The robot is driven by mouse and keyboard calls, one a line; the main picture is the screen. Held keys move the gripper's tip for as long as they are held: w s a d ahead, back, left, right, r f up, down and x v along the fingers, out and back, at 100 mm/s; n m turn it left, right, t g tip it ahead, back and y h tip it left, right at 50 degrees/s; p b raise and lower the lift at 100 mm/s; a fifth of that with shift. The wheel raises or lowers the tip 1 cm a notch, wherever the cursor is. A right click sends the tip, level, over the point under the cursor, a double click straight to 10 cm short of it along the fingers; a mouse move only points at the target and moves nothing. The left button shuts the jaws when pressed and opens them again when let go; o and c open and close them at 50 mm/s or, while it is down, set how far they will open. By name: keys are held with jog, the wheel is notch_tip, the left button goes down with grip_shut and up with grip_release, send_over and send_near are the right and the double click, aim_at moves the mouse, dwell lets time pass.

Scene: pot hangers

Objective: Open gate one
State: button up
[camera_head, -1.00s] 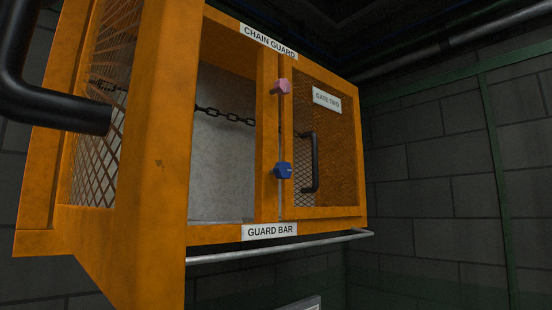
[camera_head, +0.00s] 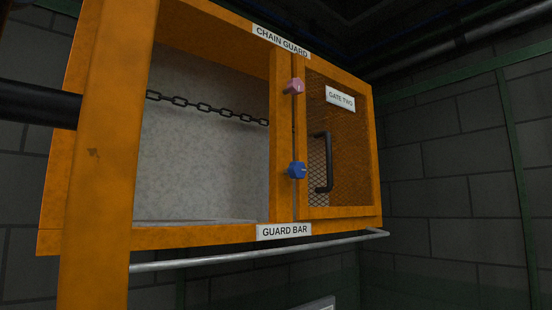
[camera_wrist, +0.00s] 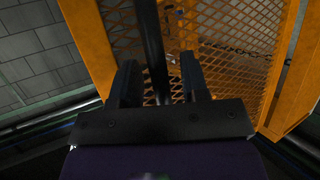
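Gate one (camera_head: 105,150) is swung open on the left of the orange cabinet. In the head view I see its orange frame nearly edge-on, with the black handle (camera_head: 40,104) jutting left from it. In the wrist view the gate's mesh (camera_wrist: 225,75) fills the middle. The black bar handle (camera_wrist: 152,45) runs down between the two fingers of my gripper (camera_wrist: 160,80). The fingers are apart, with a visible gap between the handle and the right finger. My gripper is not in the head view.
The left compartment shows a pale back wall (camera_head: 200,165) and a hanging chain (camera_head: 205,107). Gate two (camera_head: 350,165) is shut, beside a pink knob (camera_head: 294,87) and a blue knob (camera_head: 297,170). A grey guard bar (camera_head: 230,256) runs along the cabinet's underside.

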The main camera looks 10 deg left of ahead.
jog(key=v, duration=1)
jog(key=shift+s+r, duration=0.2)
jog(key=shift+s, duration=0.15)
jog(key=shift+a, duration=0.1)
